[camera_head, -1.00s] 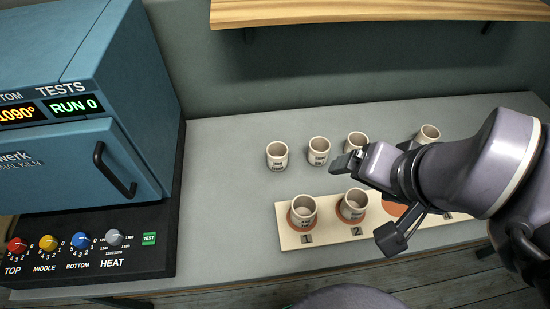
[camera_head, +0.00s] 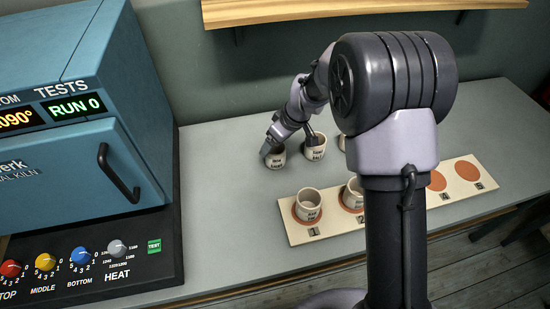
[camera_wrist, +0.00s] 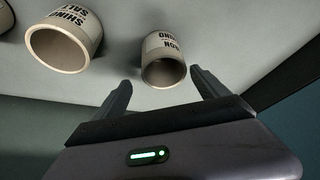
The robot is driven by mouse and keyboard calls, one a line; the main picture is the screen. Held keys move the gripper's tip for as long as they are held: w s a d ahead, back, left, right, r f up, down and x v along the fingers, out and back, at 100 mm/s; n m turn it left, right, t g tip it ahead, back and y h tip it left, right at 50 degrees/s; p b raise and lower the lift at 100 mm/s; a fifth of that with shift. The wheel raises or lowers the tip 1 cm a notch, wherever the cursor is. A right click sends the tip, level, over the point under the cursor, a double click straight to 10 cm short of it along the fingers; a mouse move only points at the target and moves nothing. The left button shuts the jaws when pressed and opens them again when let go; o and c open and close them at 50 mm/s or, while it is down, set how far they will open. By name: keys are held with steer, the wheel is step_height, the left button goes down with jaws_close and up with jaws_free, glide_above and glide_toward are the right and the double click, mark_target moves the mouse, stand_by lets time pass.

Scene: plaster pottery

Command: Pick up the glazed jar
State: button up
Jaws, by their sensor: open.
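The leftmost back-row jar (camera_head: 276,160) appears in the wrist view as a jar labelled with a word ending "INO" (camera_wrist: 164,64). My gripper (camera_head: 289,146) is open and empty, its fingers on either side of that jar in the wrist view (camera_wrist: 160,79). Whether they touch it is unclear. A jar labelled SHINO SALT (camera_head: 314,150) stands just to its right, and also shows in the wrist view (camera_wrist: 66,40).
A numbered board (camera_head: 330,233) in front bears jars on spots 1 (camera_head: 308,206) and 2 (camera_head: 352,195); its two right-hand spots are bare. My arm hides its middle. A blue kiln (camera_head: 70,155) stands at left. A wooden shelf (camera_head: 290,12) hangs above the back.

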mark_target(272, 153)
steer(key=b+x, duration=0.1)
steer(key=x, duration=0.2)
steer(key=s+b+x, duration=0.1)
steer(key=x, duration=0.2)
steer(key=shift+s+d+f, duration=0.1)
steer(key=shift+f, duration=0.15)
steer(key=shift+r, duration=0.15)
steer(key=shift+c, duration=1.3)
steer(key=c, duration=1.3)
